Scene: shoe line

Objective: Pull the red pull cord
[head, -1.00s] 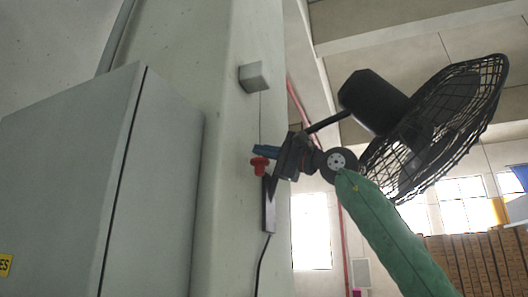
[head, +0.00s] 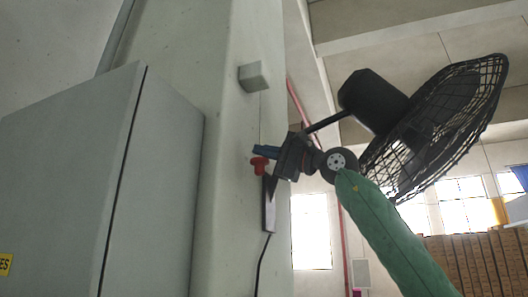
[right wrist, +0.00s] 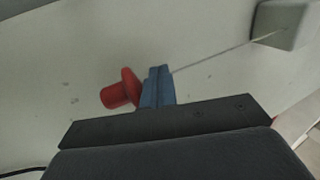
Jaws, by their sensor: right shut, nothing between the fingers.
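The red pull-cord handle (head: 259,164) hangs at the pillar, below a small grey box (head: 254,77). A thin cord (right wrist: 225,52) runs from the box towards it in the right wrist view. My right gripper (head: 266,151) has blue fingertips, shut and empty, right by the handle's upper end. In the right wrist view the red handle (right wrist: 121,92) shows beside the blue fingers (right wrist: 157,88). The fingers hide where the cord meets the handle; I cannot tell whether they touch it. My left gripper is not in view.
A grey cabinet (head: 60,190) stands at the left, close to the pillar (head: 232,200). A black caged fan (head: 440,125) is at the right behind my right arm. Stacked brown boxes (head: 480,262) are farther back at the lower right.

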